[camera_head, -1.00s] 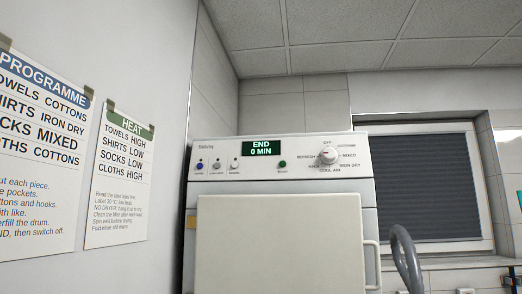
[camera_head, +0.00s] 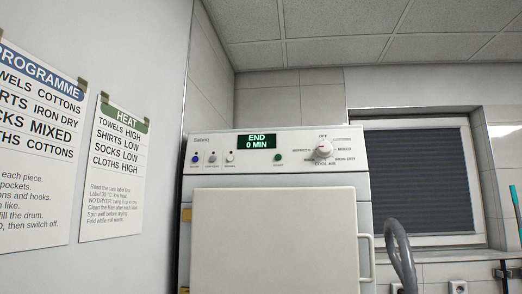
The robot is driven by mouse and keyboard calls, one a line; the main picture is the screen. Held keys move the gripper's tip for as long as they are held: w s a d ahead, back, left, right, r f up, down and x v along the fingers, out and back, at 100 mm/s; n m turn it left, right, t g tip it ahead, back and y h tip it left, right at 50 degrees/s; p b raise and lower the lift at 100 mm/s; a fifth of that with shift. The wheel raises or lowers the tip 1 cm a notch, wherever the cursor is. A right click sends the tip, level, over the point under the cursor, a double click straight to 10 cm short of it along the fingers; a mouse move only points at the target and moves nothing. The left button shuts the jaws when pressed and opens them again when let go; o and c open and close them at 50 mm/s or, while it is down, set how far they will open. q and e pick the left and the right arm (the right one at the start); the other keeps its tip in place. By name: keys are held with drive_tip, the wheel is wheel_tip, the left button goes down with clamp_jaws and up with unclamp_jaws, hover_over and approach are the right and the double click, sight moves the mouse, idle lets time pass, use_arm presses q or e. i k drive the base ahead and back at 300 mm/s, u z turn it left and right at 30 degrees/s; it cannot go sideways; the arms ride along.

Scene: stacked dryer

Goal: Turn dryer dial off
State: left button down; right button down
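The dryer (camera_head: 222,170) stands in the middle of the view, with a white control panel along its top. The dial (camera_head: 323,149) is a round white knob at the right of the panel, ringed by printed settings with OFF at the top. A small red mark shows on the knob, but I cannot tell exactly which setting it points to. The green display (camera_head: 257,141) reads END 0 MIN. Neither of my grippers is in view.
A closed door (camera_head: 275,240) with a handle (camera_head: 366,257) fills the front below. A grey hose (camera_head: 402,255) curves at the right. Two instruction posters (camera_head: 117,165) hang on the left wall; a dark window blind (camera_head: 420,180) is behind.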

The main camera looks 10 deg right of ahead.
sight(324, 149)
drive_tip(key=k, duration=1.15)
drive_tip(key=z, duration=0.75)
drive_tip(key=i, duration=1.5)
drive_tip(key=u, duration=0.75)
